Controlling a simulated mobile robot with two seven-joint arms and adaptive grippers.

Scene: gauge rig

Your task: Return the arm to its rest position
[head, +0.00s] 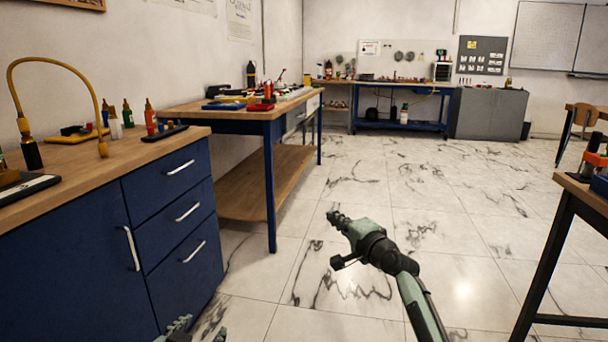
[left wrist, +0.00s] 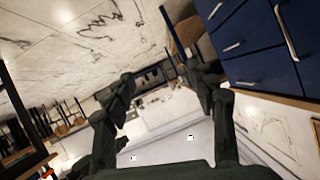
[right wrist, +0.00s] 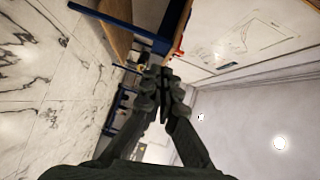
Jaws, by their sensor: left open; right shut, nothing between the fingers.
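My right gripper (head: 338,217) is in the middle of the head view, out over the floor and apart from everything. In the right wrist view its fingers (right wrist: 162,82) meet, with nothing between them. Its arm comes in from the bottom edge. My left gripper (head: 198,332) shows only its fingertips at the bottom edge of the head view, beside the blue drawer cabinet (head: 180,235). In the left wrist view its two fingers (left wrist: 165,88) stand wide apart and hold nothing. Most of the left arm is out of the head view.
A wooden-topped blue workbench (head: 268,185) stands behind the cabinet. A dark-legged table (head: 562,232) is at the right edge. Another blue bench (head: 385,125) and a grey cabinet (head: 490,113) stand at the back wall. The marble floor (head: 450,210) between them is clear.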

